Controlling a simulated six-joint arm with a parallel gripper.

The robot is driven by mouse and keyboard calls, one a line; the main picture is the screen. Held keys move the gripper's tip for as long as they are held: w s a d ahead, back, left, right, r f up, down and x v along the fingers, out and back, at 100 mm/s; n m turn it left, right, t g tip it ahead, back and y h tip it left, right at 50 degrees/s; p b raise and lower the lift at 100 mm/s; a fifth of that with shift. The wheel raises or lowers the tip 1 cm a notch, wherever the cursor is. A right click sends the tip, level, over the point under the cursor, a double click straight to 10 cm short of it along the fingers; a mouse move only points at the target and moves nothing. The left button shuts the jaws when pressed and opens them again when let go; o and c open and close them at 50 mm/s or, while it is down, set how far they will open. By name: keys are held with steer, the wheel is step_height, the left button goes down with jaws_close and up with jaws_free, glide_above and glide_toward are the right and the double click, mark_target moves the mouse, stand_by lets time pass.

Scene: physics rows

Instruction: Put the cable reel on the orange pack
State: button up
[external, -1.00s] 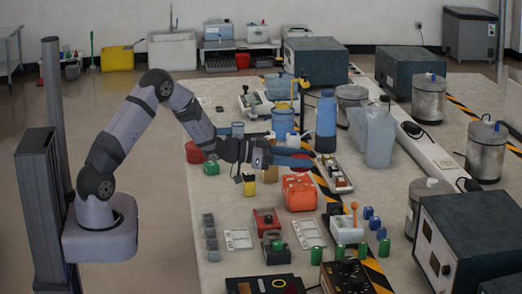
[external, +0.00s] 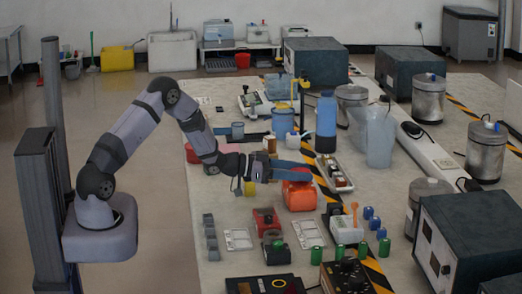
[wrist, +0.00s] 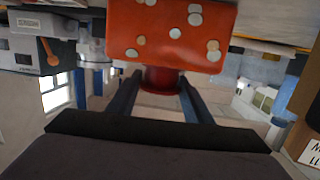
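The orange pack (external: 299,197) stands on the table in the middle of the external view. In the wrist view its spotted face (wrist: 170,28) fills the top centre. The cable reel appears as a small dark-red round thing (wrist: 163,82) between my fingers, right against the pack's edge in the wrist view. My gripper (external: 300,171) lies level over the top of the pack, with blue fingers pointing right. Its fingers (wrist: 160,85) sit at both sides of the reel and look closed on it. Whether the reel touches the pack is not clear.
A tray of small items (external: 334,174) and a blue bottle (external: 326,122) stand right of and behind the pack.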

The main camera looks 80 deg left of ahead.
steer(key=o, duration=0.4)
steer(key=shift+r, duration=0.2)
steer(key=shift+s+a, duration=0.1)
steer(key=shift+s, duration=0.25)
steer(key=s, duration=0.3)
steer(key=s+r, duration=0.1)
steer(key=s, duration=0.3)
steer(key=s+b, duration=0.1)
steer(key=s, duration=0.3)
steer(key=shift+a+r, duration=0.3)
steer(key=shift+a, duration=0.05)
